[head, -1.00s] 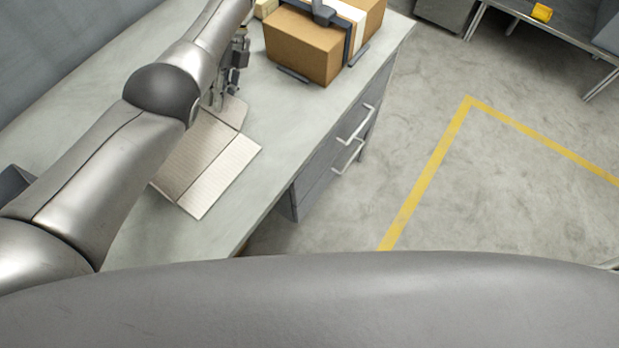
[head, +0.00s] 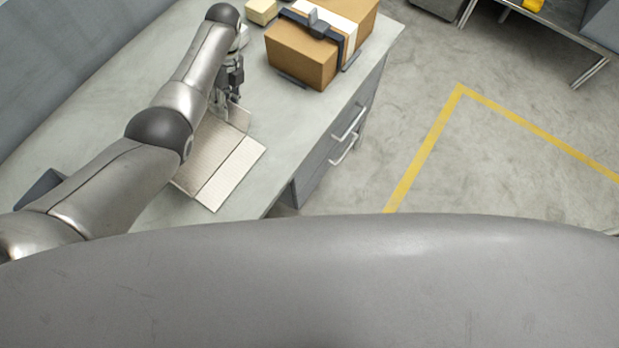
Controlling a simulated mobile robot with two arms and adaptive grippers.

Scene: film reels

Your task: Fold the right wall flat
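A pale, creased sheet or flattened box (head: 228,170) lies on the grey workbench. A fold line runs along it, and its right-hand panel looks flat. A small flap (head: 239,117) shows at its far end, beside my gripper; I cannot tell whether it is raised or flat. My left gripper (head: 230,97) points down at this far end, close to the flap. Its fingers are small and partly overlapped, so I cannot tell whether they are open or touching the flap. My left arm hides the sheet's left side. My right gripper is out of view.
A brown carton (head: 301,54) with a dark strap stands beyond the sheet, with a small cream block (head: 261,11) next to it. The workbench (head: 286,112) has drawers with handles on its right side. Open floor with yellow lines (head: 425,145) lies to the right.

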